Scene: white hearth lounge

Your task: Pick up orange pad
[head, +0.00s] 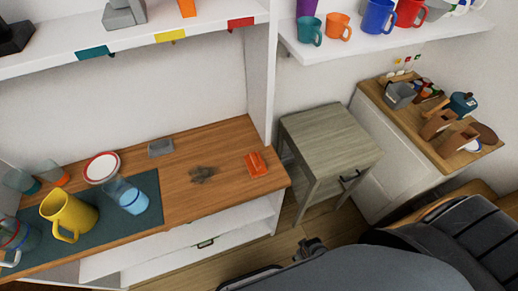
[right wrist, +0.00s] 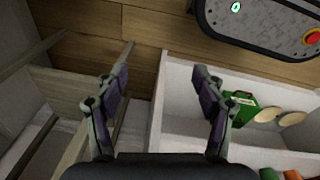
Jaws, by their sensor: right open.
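The orange pad (head: 256,164) lies near the right end of the wooden counter top in the head view, a small flat orange block with a darker mark on it. My right gripper (right wrist: 160,85) is open in the right wrist view, its two fingers wide apart with nothing between them. It points down past the front of the white shelf unit towards the floor. The orange pad does not show in the right wrist view. A small dark part at the bottom middle of the head view may be my right gripper, but is mostly hidden. My left gripper is not in view.
On the counter (head: 220,150) lie a brown star-like piece (head: 201,174) and a grey block (head: 160,147). A yellow jug (head: 68,213) and glasses stand on a dark mat at left. A grey-green side table (head: 330,140) stands right. The wrist view shows a green box (right wrist: 240,107) in the shelf.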

